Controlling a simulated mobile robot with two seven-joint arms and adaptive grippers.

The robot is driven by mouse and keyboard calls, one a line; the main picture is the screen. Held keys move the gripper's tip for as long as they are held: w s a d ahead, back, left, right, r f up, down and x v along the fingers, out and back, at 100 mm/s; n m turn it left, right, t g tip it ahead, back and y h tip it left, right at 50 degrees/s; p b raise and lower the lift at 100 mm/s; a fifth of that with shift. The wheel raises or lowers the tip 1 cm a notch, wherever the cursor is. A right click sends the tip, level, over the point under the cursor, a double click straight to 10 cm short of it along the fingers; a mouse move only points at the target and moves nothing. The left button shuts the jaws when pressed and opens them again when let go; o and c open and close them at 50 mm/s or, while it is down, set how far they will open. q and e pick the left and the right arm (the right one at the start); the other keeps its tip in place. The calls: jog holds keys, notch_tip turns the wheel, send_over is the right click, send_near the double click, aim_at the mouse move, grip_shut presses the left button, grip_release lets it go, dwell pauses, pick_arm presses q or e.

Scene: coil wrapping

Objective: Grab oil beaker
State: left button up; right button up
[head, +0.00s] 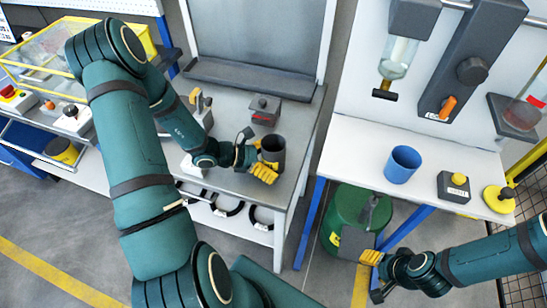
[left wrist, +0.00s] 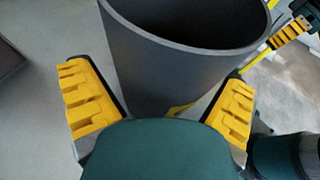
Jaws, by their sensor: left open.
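A dark grey beaker (head: 272,151) stands upright near the right edge of the grey metal table. My left gripper (head: 259,159) is at its left side, open, with yellow-padded fingers. In the left wrist view the beaker (left wrist: 180,65) fills the space between the two spread fingers (left wrist: 157,85); its open rim faces up, and I cannot tell whether the pads touch it. My right gripper (head: 371,272) hangs low in front of the white table, away from the beaker; its finger opening is unclear.
A blue cup (head: 403,164), a yellow-button box (head: 454,186) and a yellow round device (head: 499,198) stand on the white table (head: 350,150). A small grey box with a red label (head: 264,110) sits behind the beaker. A green drum (head: 345,215) stands below, between the tables.

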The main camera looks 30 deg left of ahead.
pick_arm(q)
jog(key=c, duration=1.3)
jog(key=shift+r, duration=0.15)
